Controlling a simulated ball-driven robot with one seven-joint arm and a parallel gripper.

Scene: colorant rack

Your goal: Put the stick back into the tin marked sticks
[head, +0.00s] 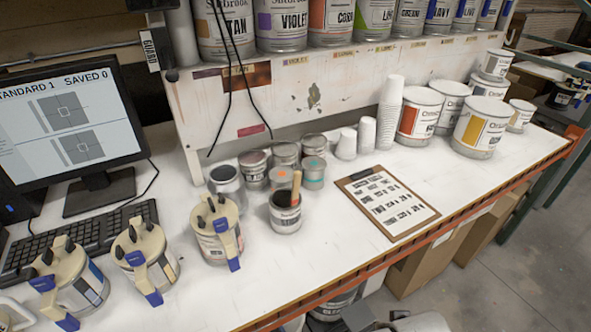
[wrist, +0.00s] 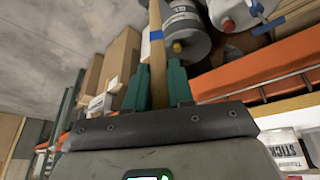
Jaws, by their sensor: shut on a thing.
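My gripper (wrist: 157,72) has green fingers and is shut on a pale wooden stick (wrist: 157,52) with a blue band. The stick runs upward out of the top of the wrist view. A tin lettered STICK (wrist: 287,153) shows at the lower right of the wrist view, apart from the held stick and cut by the picture edge. In the head view a small open tin (head: 286,220) stands on the bench with a wooden stick (head: 296,186) upright in it; I cannot read its label. My gripper does not show in the head view.
Small tins (head: 286,153) crowd behind the open tin. Lidded cans with blue handles (head: 217,236) stand to its left. A clipboard (head: 387,204), paper cups (head: 390,110) and larger cans (head: 482,127) are to its right. The bench has an orange front edge (head: 374,264).

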